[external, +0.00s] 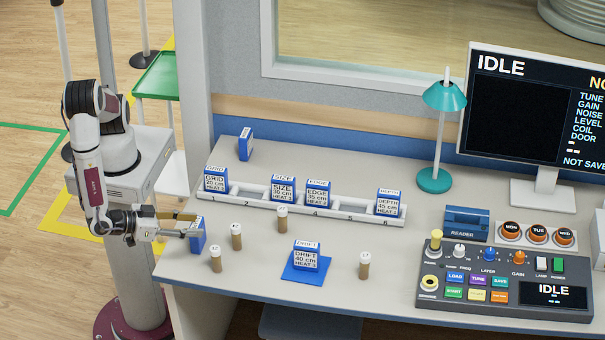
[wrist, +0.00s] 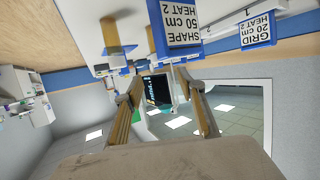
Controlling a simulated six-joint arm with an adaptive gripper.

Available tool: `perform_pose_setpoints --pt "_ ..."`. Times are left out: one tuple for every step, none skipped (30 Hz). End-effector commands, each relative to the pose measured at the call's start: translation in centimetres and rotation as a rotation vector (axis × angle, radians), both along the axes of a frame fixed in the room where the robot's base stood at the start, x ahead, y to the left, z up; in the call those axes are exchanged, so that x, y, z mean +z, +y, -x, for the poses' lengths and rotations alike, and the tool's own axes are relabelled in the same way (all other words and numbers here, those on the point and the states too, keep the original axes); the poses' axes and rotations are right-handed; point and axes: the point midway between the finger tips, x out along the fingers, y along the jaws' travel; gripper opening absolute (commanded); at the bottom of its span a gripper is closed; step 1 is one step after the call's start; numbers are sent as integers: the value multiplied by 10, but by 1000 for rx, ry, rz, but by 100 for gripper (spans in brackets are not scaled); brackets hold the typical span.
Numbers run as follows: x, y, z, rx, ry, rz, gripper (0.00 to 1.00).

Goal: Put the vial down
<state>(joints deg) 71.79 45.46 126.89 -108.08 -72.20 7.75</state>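Several small vials with brown bodies and pale caps stand upright on the desk in the external view. One vial (external: 216,260) is at the front left, another (external: 236,237) just behind it, a third (external: 282,220) near the rack, and one more (external: 364,266) further right. My gripper (external: 193,224) is at the desk's left edge, to the left of the vials. In the wrist view its two tan fingers (wrist: 160,72) are spread apart, and I see no vial between them. A tan shape (wrist: 113,35) near the fingers may be a vial; I cannot tell.
A blue SHAPE box (external: 198,236) stands close beside my fingertips; it also shows in the wrist view (wrist: 177,28). A white numbered rack (external: 245,191) holds several boxes. The console (external: 500,292) is at the right.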

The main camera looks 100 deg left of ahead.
Motion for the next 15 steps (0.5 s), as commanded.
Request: perform_pose_setpoints --pt "-1 3 -3 3 1 -1 39" --pt "-2 4 -5 2 1 -1 39" --pt "-4 6 -8 2 1 -1 39" --pt "-5 7 -10 3 1 -1 39" --pt "-6 9 -12 3 1 0 39" --pt "-7 11 -16 3 1 0 39" --pt "-9 13 -19 2 2 -1 39" --pt "-10 15 -21 2 2 -1 39" --pt "-11 17 -25 2 1 -2 39" --pt "-12 19 -27 2 1 -2 39" --pt "-14 20 -30 3 1 -1 39" --pt "-15 23 -33 3 1 0 39" --pt "-16 24 -36 3 0 0 39" --pt "-17 26 -38 3 0 0 39" --pt "-18 27 -41 2 0 -1 39"
